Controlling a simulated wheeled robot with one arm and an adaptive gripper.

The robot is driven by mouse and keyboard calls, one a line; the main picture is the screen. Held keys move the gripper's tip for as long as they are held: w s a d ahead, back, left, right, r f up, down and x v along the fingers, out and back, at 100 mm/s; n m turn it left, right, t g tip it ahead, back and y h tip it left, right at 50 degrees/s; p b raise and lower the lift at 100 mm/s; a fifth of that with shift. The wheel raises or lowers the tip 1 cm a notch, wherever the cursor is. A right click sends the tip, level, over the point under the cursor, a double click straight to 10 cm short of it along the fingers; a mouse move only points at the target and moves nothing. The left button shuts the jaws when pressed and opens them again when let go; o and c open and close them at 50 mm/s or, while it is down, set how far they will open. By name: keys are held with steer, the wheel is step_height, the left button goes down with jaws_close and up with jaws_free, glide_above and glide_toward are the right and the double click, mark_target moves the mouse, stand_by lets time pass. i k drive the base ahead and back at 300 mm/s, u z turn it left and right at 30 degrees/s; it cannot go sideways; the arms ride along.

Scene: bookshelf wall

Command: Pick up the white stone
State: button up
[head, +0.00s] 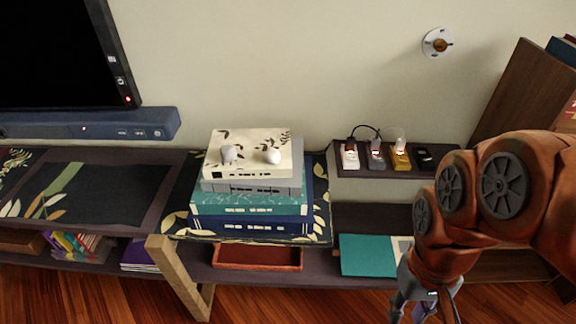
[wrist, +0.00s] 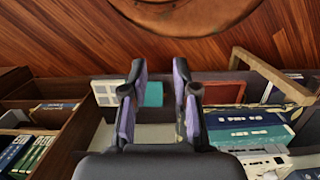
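Two small pale stones sit on the top of a stack of books in the head view. The left one (head: 228,154) is greyish white, and the right one (head: 273,157) is rounder and creamier white. The stack's top is a cream box or book with a leaf pattern (head: 247,142). My gripper (head: 410,310) hangs low at the right in the head view, well apart from the stack. In the wrist view my gripper (wrist: 158,88) has its two fingers spread with nothing between them. The stack's teal book (wrist: 250,136) shows at the right there; I cannot make out the stones clearly.
The stack stands on a low dark shelf unit with a wooden leg (head: 180,275). A soundbar (head: 85,124) and screen (head: 60,50) are at the left. A teal book (head: 368,255) lies lower right.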

mark_target(272, 156)
steer(key=z, duration=3.05)
steer(key=k, duration=2.6)
steer(key=u, duration=2.5)
steer(key=i, duration=0.55)
steer(key=z, duration=0.1)
